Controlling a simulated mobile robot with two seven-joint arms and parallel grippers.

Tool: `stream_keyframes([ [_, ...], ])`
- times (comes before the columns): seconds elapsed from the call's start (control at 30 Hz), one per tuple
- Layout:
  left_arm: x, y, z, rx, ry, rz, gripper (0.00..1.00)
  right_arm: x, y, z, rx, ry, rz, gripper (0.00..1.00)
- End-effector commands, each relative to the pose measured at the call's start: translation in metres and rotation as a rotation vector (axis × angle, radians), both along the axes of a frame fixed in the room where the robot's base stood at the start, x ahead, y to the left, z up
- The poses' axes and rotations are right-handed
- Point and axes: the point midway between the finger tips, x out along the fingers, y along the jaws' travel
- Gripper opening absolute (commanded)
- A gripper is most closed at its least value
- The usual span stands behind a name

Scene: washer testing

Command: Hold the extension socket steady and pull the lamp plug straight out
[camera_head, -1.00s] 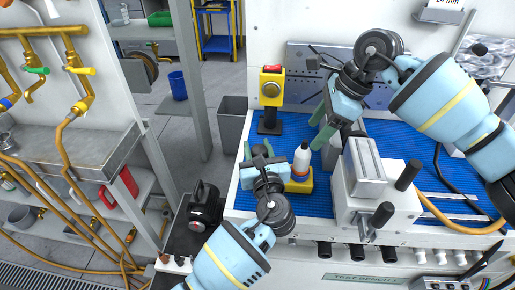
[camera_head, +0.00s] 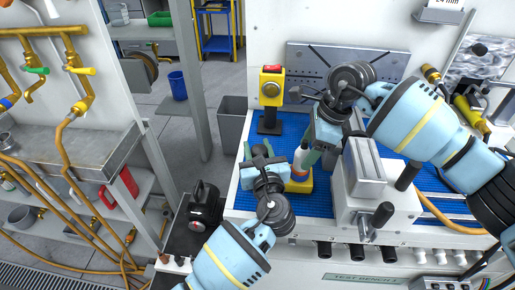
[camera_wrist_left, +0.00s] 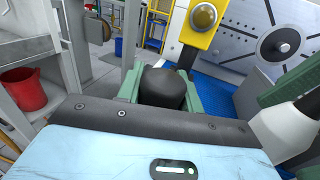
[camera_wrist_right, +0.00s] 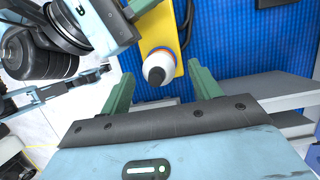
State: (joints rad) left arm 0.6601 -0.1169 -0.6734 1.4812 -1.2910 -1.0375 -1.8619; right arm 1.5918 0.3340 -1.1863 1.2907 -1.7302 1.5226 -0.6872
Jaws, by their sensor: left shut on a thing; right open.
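My left gripper (camera_head: 262,160) is shut on a black rounded body (camera_wrist_left: 164,88), held between its green fingers at the bench's left edge. Whether this is the extension socket or the lamp plug I cannot tell. My right gripper (camera_wrist_right: 163,85) is open and empty, with its fingers apart. In the right wrist view, a white rounded piece with a black tip (camera_wrist_right: 158,68) shows between and beyond the fingers. It has an orange and blue band and sits on a yellow block (camera_head: 299,186). I see no clear plug or cord at either gripper.
A yellow post with a red top (camera_head: 271,88) stands behind the grippers. A grey and white fixture with black knobs (camera_head: 368,180) stands right of the right gripper. The blue mat (camera_head: 306,207) has clear patches. A grey bin (camera_head: 232,125) stands beyond the bench's left side.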

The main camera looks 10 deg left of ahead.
Motion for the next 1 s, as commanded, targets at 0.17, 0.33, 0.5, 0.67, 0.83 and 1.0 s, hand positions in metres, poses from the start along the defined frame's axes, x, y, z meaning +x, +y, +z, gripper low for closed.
stream_keyframes([
  [0.17,0.0,-0.001,0.003,-0.003,-0.005,-0.001,0.0,0.0,0.006,-0.019,0.0,0.001,0.001,0.63],
  [0.33,0.0,0.0,0.003,-0.003,-0.005,-0.001,0.0,0.0,0.01,-0.031,0.0,0.0,0.001,0.63],
  [0.5,0.0,0.0,0.003,-0.003,-0.005,-0.001,0.0,0.0,0.011,-0.035,0.0,-0.001,0.001,0.63],
  [0.67,0.0,0.0,0.003,-0.003,-0.005,-0.001,0.0,0.0,0.011,-0.035,0.0,-0.001,0.001,0.63],
  [0.83,0.0,0.0,0.003,-0.003,-0.005,-0.001,0.0,0.0,0.011,-0.035,0.001,-0.001,0.001,0.52],
  [1.0,0.0,0.0,0.003,-0.002,-0.006,-0.001,0.0,0.0,0.011,-0.035,0.001,-0.001,0.001,0.3],
])
